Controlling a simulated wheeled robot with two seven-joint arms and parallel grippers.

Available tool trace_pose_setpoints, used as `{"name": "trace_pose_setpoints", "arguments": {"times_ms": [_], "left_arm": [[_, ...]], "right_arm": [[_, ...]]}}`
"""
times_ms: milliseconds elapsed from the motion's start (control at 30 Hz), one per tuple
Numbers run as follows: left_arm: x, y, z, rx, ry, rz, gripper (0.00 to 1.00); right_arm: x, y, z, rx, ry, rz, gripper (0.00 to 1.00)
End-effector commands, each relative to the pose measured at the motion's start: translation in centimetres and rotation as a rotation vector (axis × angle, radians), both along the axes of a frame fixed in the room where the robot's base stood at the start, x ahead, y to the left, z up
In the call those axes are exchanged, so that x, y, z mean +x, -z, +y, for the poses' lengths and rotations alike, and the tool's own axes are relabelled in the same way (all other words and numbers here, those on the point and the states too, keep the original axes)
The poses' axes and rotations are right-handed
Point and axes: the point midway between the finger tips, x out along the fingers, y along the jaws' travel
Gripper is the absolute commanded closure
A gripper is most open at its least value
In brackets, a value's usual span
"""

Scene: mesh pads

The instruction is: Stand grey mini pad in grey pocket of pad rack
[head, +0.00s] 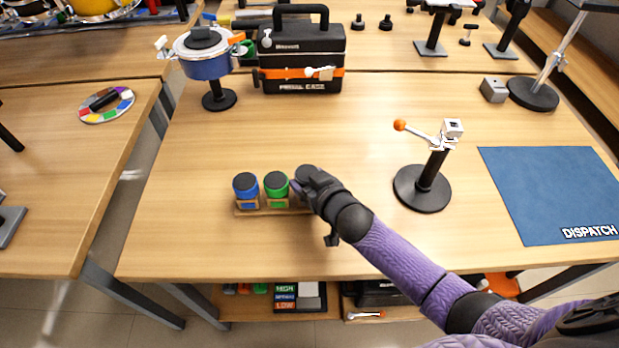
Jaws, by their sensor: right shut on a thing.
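The pad rack (247,211) is a low wooden strip near the front middle of the table. A blue pad (246,188) with a dark top stands in its left pocket, and a green pad (276,186) with a dark top stands beside it. My right gripper (300,187) is at the rack's right end, just right of the green pad, shut on the grey mini pad, whose dark round top (307,172) seems to show there. The gripper hides most of that pad and the grey pocket, so I cannot tell whether it is seated. My left gripper is out of view.
A black stand with an orange-knobbed clamp (423,188) stands right of my right forearm. A blue DISPATCH mat (549,190) lies at the right. A black toolbox (301,55) and a blue pot on a stand (206,68) are behind. The table between is clear.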

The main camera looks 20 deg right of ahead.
Motion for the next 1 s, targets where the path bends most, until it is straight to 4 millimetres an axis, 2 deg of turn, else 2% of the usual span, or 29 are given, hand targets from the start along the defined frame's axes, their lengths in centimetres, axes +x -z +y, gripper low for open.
{"name": "trace_pose_setpoints", "arguments": {"times_ms": [700, 733, 833, 1000], "left_arm": [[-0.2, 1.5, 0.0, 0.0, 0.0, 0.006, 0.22], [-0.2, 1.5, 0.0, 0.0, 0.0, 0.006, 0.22], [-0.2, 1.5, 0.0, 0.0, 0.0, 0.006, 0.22], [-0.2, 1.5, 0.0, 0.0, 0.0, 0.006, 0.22]], "right_arm": [[0.0, 1.9, 0.0, 0.001, 0.0, 0.0, 0.84], [0.0, 1.9, 0.0, 0.0, 0.0, 0.0, 0.21], [0.0, 1.8, 0.0, 0.0, 0.0, 0.0, 0.0], [0.0, 1.8, 0.0, 0.0, 0.0, 0.001, 0.0]]}}
